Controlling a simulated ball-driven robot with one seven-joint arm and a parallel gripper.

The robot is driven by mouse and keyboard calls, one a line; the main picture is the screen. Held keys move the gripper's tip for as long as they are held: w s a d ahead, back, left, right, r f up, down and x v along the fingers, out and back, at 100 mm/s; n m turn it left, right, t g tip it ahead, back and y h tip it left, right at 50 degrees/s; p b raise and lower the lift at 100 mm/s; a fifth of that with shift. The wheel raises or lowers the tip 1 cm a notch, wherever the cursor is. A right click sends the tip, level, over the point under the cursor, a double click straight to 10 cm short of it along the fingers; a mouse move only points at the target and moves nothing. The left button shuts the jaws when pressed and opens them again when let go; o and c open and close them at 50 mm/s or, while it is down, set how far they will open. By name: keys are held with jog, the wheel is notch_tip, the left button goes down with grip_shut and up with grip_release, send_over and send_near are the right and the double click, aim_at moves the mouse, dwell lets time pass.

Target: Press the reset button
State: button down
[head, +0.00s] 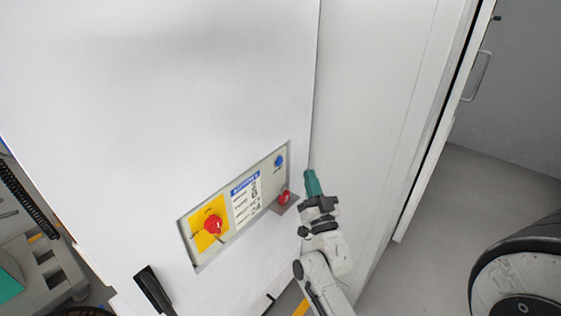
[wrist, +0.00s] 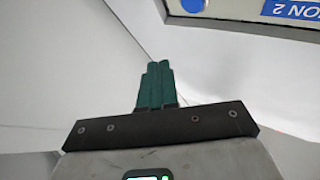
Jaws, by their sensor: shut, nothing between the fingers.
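The blue reset button (head: 279,161) sits at the upper right of a grey control panel (head: 225,242) on a white cabinet face. In the wrist view the blue button (wrist: 193,4) shows at the top edge, cut off by the frame, right of the fingers. My gripper (head: 311,177) has green fingers and is shut and empty. It is to the right of the panel and a little below the button in the head view, apart from it. In the wrist view the shut fingers (wrist: 156,70) point at bare white surface.
A red rotary switch (head: 213,224) on a yellow plate (head: 202,237) and a smaller red knob (head: 285,197) are on the panel. A blue-headed label (head: 245,200) lies between them. A black handle (head: 152,288) is at lower left. Grey floor is at right.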

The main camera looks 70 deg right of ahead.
jog(key=w+d, duration=0.1)
jog(key=w, duration=0.5)
jog(key=shift+d+p, duration=0.25)
jog(key=shift+p, duration=0.2)
jog(key=shift+w, duration=0.25)
dwell(1.4)
jog(key=shift+w+d, duration=0.1)
jog(key=shift+w, duration=0.15)
jog(key=shift+w+d, duration=0.1)
jog(key=shift+w, duration=0.25)
dwell(0.8)
dwell(0.3)
jog(key=shift+s+a, duration=0.25)
jog(key=shift+s, duration=0.5)
jog(key=s, duration=0.2)
jog(key=s+a, duration=0.1)
jog(key=s, duration=0.2)
